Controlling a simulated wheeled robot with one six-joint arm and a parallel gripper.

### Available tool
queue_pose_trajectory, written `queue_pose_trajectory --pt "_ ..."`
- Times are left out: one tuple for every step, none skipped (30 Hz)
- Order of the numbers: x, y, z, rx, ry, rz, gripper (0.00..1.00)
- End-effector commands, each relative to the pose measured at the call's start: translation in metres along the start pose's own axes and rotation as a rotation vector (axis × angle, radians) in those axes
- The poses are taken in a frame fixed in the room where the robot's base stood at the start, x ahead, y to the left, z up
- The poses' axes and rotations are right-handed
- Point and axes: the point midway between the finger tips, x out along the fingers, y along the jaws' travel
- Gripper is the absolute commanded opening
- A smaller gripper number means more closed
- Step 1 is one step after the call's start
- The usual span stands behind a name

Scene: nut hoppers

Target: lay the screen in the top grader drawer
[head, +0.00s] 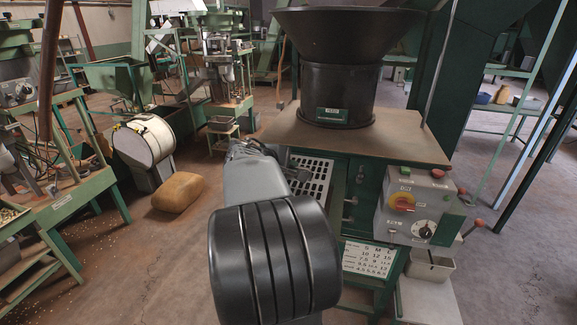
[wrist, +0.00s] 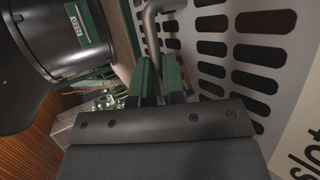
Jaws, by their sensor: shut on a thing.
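The screen (head: 318,172) is a pale grey plate with rows of dark slots. It stands tilted beside the left side of the green grader (head: 368,182), and my arm hides part of it. In the wrist view the screen (wrist: 205,42) fills the upper right, with a bent grey bar handle (wrist: 151,28) at its left. My gripper (wrist: 160,72), with green fingers, is shut on this handle. In the head view my gripper (head: 298,174) is small and partly hidden behind my arm. I cannot clearly make out the top drawer or whether it is open.
A black hopper (head: 334,95) stands on the grader's brown top (head: 405,143). A control box (head: 415,205) with knobs juts out at the right, above a small grey bin (head: 431,264). A tan sack (head: 177,191) lies on the floor at left. Open floor lies right.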

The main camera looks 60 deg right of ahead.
Motion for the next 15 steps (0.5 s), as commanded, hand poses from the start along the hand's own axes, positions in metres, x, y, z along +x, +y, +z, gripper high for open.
queue_pose_trajectory --pt "0.001 -0.002 -0.001 0.000 0.001 0.002 0.00" --pt "0.002 -0.004 -0.002 0.000 0.001 0.002 0.00" --pt "0.003 -0.005 -0.002 0.000 0.001 0.002 0.00" --pt "0.004 -0.007 -0.002 0.000 0.001 0.002 0.00" --pt "0.005 -0.008 -0.003 0.000 0.001 0.002 0.00" --pt "0.006 -0.010 -0.003 0.000 0.001 0.002 0.00" --pt "0.007 -0.012 -0.004 0.000 0.001 0.002 0.00" --pt "0.009 -0.013 -0.004 0.000 0.001 0.002 0.00" --pt "0.010 -0.016 -0.004 0.000 0.001 0.002 0.00" --pt "0.011 -0.017 -0.005 0.000 0.001 0.002 0.00" --pt "0.012 -0.019 -0.005 -0.001 0.001 0.002 0.00" --pt "0.014 -0.021 -0.006 -0.001 0.000 0.002 0.00" --pt "0.015 -0.023 -0.006 -0.001 0.000 0.002 0.00" --pt "0.016 -0.025 -0.007 -0.001 0.000 0.002 0.00" --pt "0.018 -0.028 -0.007 -0.001 0.000 0.002 0.00"
